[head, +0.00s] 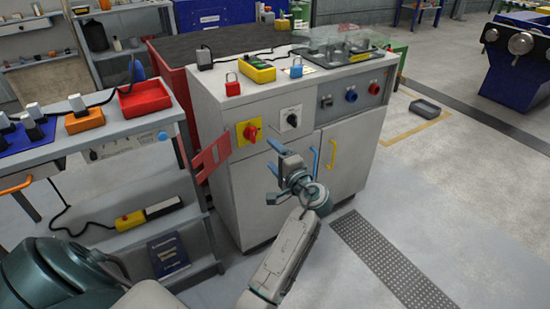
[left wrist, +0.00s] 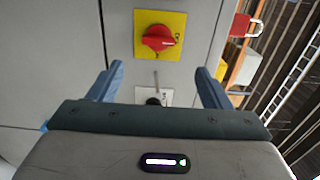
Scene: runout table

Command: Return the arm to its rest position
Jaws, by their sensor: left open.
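My left gripper (head: 274,157) is in front of the grey cabinet (head: 262,192), its arm reaching up from the bottom of the head view. Its two blue fingers are apart, with nothing between them; they also show in the left wrist view (left wrist: 158,88). The red rotary switch on its yellow plate (head: 249,132) is on the cabinet front, up and left of the fingers. It also shows in the left wrist view (left wrist: 158,38). The black knob on a white plate (head: 291,118) is above the gripper. My right gripper is not in view.
A red padlock (head: 232,84) and a blue padlock (head: 296,67) stand on top. A workbench (head: 130,127) is at left. Open floor (head: 450,190) lies at right.

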